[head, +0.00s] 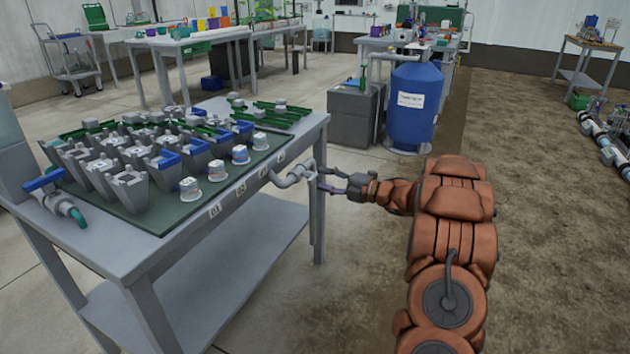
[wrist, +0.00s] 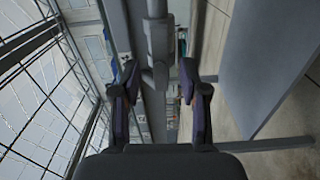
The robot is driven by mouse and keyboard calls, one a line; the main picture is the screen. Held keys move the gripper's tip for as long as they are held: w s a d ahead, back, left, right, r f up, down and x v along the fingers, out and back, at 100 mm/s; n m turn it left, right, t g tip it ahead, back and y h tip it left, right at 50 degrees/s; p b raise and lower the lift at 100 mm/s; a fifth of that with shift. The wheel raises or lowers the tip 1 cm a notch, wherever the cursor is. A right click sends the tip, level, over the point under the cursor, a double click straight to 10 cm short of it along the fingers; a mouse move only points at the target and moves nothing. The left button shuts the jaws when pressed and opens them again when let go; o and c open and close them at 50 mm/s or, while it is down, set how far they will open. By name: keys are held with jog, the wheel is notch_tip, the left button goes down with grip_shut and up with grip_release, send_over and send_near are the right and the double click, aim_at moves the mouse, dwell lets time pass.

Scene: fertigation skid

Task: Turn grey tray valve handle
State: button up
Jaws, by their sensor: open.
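The grey tray valve (head: 288,180) is a pipe fitting at the right edge of the grey table, with its grey handle (head: 311,170) at the outer end. My gripper (head: 321,179) reaches in from the right, its fingers pointing at the handle. In the wrist view, a grey bar with a thicker joint, apparently the handle (wrist: 157,45), lies ahead between the two spread fingers of my gripper (wrist: 159,80). Gaps show on both sides, and I see no clear contact. How deep the handle sits between the fingertips is hard to tell.
The grey table (head: 262,225) carries a green tray (head: 160,222) with several grey pots and white-lidded cups. A blue-handled valve (head: 45,180) is at its left end. A blue tank (head: 412,105) stands behind my arm.

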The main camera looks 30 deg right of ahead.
aim_at(317, 177)
jog(key=shift+b+x, duration=0.3)
jog(key=shift+x, duration=1.45)
grip_shut()
jog(key=shift+a, duration=0.1)
